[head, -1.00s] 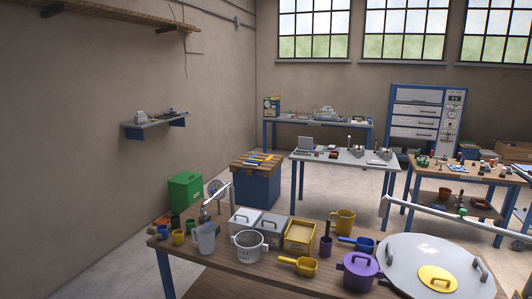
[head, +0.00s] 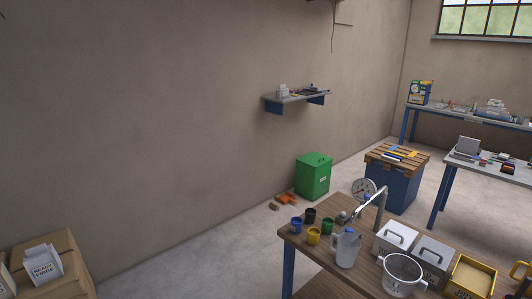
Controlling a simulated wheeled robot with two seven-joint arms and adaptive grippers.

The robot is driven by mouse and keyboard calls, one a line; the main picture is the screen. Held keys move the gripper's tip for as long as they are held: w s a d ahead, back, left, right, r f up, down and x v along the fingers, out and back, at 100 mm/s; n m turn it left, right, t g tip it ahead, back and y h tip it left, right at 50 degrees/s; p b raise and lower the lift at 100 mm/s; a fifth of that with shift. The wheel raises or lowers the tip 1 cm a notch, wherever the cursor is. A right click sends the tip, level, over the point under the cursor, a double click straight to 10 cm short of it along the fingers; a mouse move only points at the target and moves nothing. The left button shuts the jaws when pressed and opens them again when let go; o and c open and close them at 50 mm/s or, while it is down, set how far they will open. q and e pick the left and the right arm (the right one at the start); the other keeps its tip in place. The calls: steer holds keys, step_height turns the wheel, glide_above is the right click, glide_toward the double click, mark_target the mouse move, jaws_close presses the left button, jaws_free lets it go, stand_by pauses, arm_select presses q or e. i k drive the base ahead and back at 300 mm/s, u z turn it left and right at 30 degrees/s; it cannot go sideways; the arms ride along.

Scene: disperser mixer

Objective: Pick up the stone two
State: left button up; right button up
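I cannot make out anything that is clearly stone two. Small brown (head: 273,206) and orange (head: 287,198) pieces lie on the floor by the green bin, too small to identify. Small items sit on the wall shelf (head: 290,98), also too small to name. Neither of my grippers is in view.
A wooden table (head: 325,266) at the lower right holds small coloured cups, a clear jug (head: 347,248), a white pot (head: 402,275) and grey lidded boxes. A green bin (head: 313,177) stands by the wall. Cardboard boxes (head: 62,258) are at the lower left. Floor between is clear.

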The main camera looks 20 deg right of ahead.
mark_target(507, 164)
steer(key=i, duration=4.95)
steer(key=z, duration=2.2)
steer(key=i, duration=3.15)
steer(key=z, duration=1.5)
steer(key=i, duration=1)
